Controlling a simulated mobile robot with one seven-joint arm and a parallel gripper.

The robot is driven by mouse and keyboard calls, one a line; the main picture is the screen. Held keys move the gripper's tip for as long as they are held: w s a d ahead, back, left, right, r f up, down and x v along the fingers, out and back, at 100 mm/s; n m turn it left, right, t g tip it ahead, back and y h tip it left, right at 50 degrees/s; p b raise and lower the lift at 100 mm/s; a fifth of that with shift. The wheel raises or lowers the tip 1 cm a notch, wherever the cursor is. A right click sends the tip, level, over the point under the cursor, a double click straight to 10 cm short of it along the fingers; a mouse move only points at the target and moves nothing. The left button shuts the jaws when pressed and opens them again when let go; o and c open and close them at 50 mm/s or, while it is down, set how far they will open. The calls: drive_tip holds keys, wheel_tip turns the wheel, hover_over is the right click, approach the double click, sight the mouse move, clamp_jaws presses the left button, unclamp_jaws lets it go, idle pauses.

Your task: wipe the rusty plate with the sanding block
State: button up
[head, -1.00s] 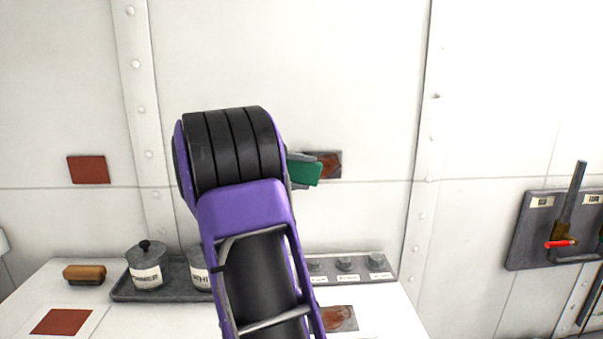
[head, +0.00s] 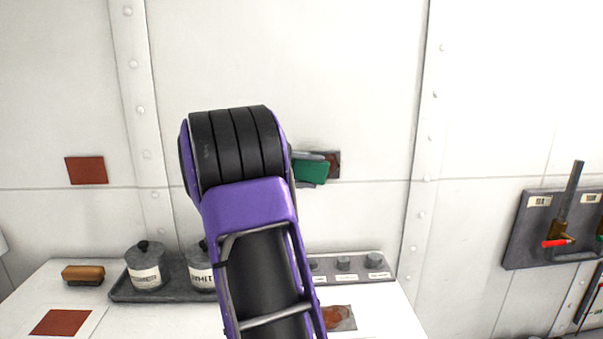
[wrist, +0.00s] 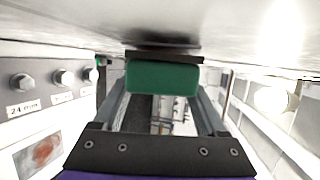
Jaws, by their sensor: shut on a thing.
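The sanding block (head: 311,172) is green and held in my gripper, which is shut on it. In the wrist view the block (wrist: 162,79) sits between the fingers of my gripper (wrist: 162,92), with a dark strip along its wall side. A small rusty plate (head: 334,159) is on the wall; the block and gripper overlap its left and lower part in the head view. I cannot tell whether the block touches it. A second rusty plate (head: 340,318) lies on the bench, partly hidden by my arm, and shows in the wrist view (wrist: 40,152).
A plain red-brown square (head: 86,170) is on the wall and another (head: 60,322) on the bench. A wooden-backed brush (head: 83,273), a dark tray (head: 125,294) with labelled jars, and a grey rack (head: 330,268) of bolts stand on the bench.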

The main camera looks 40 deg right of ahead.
sight(325, 168)
drive_tip(key=shift+s+d, duration=1.3)
drive_tip(key=shift+d, duration=0.25)
drive_tip(key=shift+s+d, duration=1.3)
drive_tip(key=shift+d, duration=0.25)
drive_tip(key=shift+s+d+r, duration=0.1)
drive_tip(key=shift+d, duration=0.05)
drive_tip(key=shift+w+a+r+p, duration=0.15)
drive_tip(key=shift+w+a+p, duration=0.55)
drive_tip(key=shift+w+a, duration=0.45)
drive_tip(key=shift+w+a+f+p, duration=0.1)
drive_tip(key=shift+w+a+p, duration=0.4)
drive_tip(key=shift+w+a, duration=0.9)
drive_tip(key=shift+w+a+f+p, duration=0.1)
drive_tip(key=shift+w+a+p, duration=0.4)
drive_tip(key=shift+w+a, duration=0.9)
drive_tip(key=shift+s+a, duration=0.25)
drive_tip(key=shift+s, duration=0.05)
drive_tip(key=shift+s, duration=0.1)
